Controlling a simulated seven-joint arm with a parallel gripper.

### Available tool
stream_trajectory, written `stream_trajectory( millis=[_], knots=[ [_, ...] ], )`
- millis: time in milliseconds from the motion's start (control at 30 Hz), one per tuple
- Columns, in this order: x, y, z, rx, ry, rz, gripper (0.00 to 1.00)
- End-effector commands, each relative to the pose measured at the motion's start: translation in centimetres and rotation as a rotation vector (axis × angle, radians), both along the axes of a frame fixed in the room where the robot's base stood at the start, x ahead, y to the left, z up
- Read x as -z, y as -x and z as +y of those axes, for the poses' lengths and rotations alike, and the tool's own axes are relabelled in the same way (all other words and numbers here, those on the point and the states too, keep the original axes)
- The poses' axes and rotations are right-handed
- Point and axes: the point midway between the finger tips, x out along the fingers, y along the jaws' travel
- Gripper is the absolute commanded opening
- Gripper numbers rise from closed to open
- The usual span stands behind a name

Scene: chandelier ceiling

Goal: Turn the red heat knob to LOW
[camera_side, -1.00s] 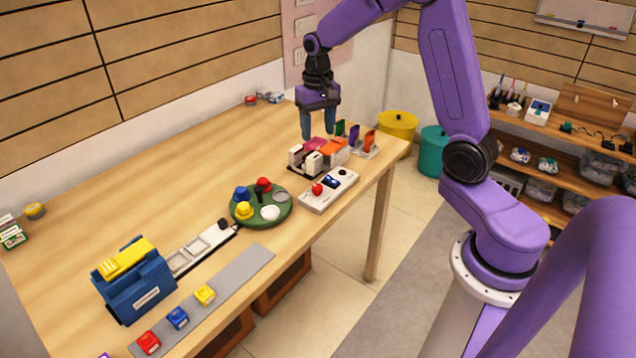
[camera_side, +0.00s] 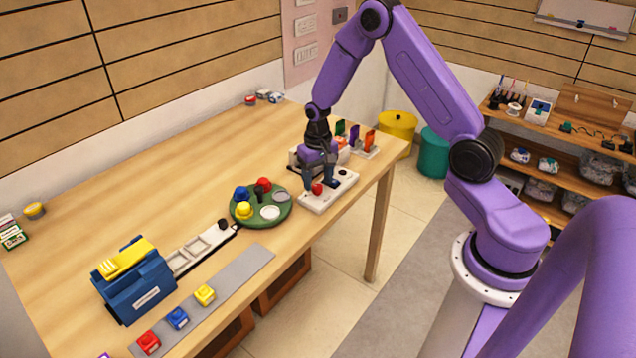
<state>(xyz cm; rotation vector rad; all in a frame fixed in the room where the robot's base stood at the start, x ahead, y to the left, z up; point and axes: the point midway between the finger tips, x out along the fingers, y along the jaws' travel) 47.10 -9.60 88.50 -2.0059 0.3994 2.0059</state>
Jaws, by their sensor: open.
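The red heat knob (camera_side: 317,188) sits at the left end of a small white panel (camera_side: 345,193) near the table's right edge. The panel also carries a dark knob or button (camera_side: 343,172) at its far right end. My gripper (camera_side: 320,184) points down over the panel, its two fingers apart, one on each side of the red knob as seen here. I cannot tell whether the fingers touch the knob. The panel's markings, including LOW, are too small to read, and the gripper hides the panel's middle part.
A green round tray (camera_side: 262,221) with red, blue and yellow pieces stands just left of the panel. Upright coloured cards (camera_side: 369,139) stand behind it. A blue box (camera_side: 138,289) is at the front left.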

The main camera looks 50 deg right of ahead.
Motion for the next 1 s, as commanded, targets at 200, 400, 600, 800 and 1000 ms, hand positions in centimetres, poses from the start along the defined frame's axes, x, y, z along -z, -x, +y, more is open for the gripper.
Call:
stream_trajectory(
  millis=[200, 400, 600, 800, 1000],
  knots=[
    [1.6, 0.0, 0.0, 0.001, 0.000, 0.001, 0.57],
    [1.8, 0.0, 0.0, 0.001, 0.000, -0.001, 0.57],
    [1.8, 0.0, 0.0, 0.000, 0.000, -0.001, 0.34],
    [1.8, 0.0, 0.0, 0.000, 0.000, 0.000, 0.01],
    [1.8, 0.0, 0.0, -0.024, 0.000, 0.000, 0.01]
  ],
)
